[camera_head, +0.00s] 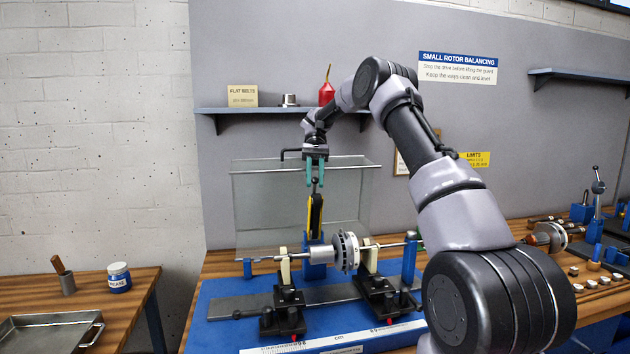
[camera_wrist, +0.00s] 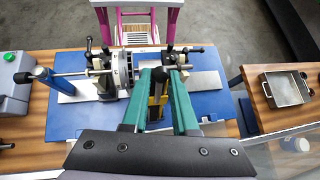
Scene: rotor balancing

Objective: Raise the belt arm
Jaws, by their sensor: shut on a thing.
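The belt arm (camera_head: 315,215) is a black and yellow lever standing nearly upright from a blue mount (camera_head: 318,254) behind the rotor shaft. My gripper (camera_head: 316,171) points down with its teal fingers at the top of the lever, shut on its end knob. In the wrist view the teal fingers (camera_wrist: 164,82) come together over the belt arm (camera_wrist: 156,100), whose yellow part shows between them; the grasp itself is partly hidden. The rotor (camera_head: 345,252), a silver disc with a numbered rim on a shaft, lies in front of the arm.
A clear guard (camera_head: 265,205) with a top rail stands behind the belt arm. Black stands (camera_head: 283,311) carry the shaft on a blue mat (camera_head: 225,300). A metal tray (camera_head: 50,333) and a grease jar (camera_head: 119,278) are on the left table. A shelf (camera_head: 245,110) hangs above.

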